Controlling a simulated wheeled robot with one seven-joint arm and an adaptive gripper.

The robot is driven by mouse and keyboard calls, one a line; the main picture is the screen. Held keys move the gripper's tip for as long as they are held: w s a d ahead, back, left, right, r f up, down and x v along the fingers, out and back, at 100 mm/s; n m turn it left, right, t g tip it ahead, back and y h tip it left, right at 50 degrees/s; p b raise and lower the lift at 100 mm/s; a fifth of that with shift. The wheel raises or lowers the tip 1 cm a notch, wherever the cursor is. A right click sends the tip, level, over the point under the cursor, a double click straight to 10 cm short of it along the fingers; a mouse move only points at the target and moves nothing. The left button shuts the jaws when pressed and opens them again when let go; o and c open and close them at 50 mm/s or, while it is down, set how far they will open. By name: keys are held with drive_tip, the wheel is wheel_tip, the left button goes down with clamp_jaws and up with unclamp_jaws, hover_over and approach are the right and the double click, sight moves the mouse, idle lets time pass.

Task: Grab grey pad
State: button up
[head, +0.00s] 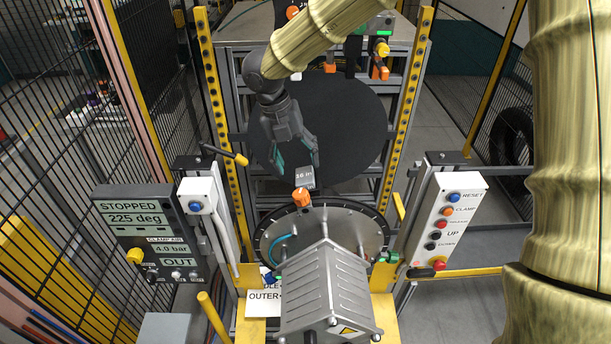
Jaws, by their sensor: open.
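A small grey block with dark lettering (305,177), which looks like the grey pad, is just above the orange piece at the far rim of the round metal plate (340,235). I cannot tell from this view whether it touches the orange piece. My gripper (297,164) hangs downward from the arm, with its two fingers apart and teal inner faces showing. It is just above and slightly left of the block in the picture, with nothing seen between its fingers. The depth gap between fingers and block is unclear.
A large black disc (345,125) stands behind the gripper between two yellow perforated posts (218,130). A ribbed grey housing (330,290) covers the plate's near side. A display panel (140,235) stands left, a button box (447,222) right, and a black-and-yellow lever (228,155) near the left post.

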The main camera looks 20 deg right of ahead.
sight(305, 177)
drive_tip(key=shift+s+d+f+p, duration=0.3)
drive_tip(key=shift+s+p, duration=0.15)
drive_tip(key=shift+p, duration=0.2)
drive_tip(key=p+x, duration=0.1)
drive_tip(key=x, duration=0.2)
drive_tip(key=shift+w+a+f, duration=0.1)
drive_tip(key=shift+w+f, duration=0.05)
drive_tip(key=shift+f, duration=0.3)
drive_tip(key=c, duration=1.2)
